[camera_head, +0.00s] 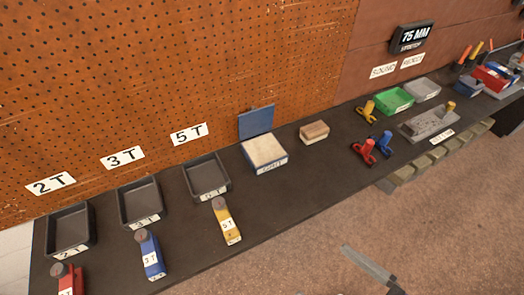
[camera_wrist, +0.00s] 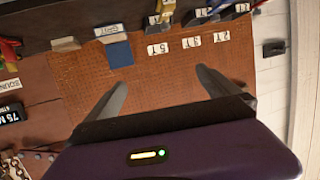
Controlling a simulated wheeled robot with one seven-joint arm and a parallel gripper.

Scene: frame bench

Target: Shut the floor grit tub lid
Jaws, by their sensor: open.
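A blue tub (camera_head: 270,166) with a pale, grit-like fill and a small white label stands on the dark bench in the head view. Its blue lid (camera_head: 256,121) is open, standing up at the tub's back edge near the pegboard. In the wrist view, which is turned upside down, the lid (camera_wrist: 119,54) shows as a blue panel against the pegboard, with the tub's label above it. My gripper (camera_wrist: 161,77) is open and empty in the wrist view, its two fingers wide apart. It appears well away from the tub and touches nothing.
Black trays (camera_head: 69,229) and red, blue and yellow handled tools (camera_head: 149,255) lie left on the bench (camera_head: 190,255). A brown block (camera_head: 314,132) stands right of the tub, with clamps and a green tray (camera_head: 394,101) beyond. The bench before the tub is clear.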

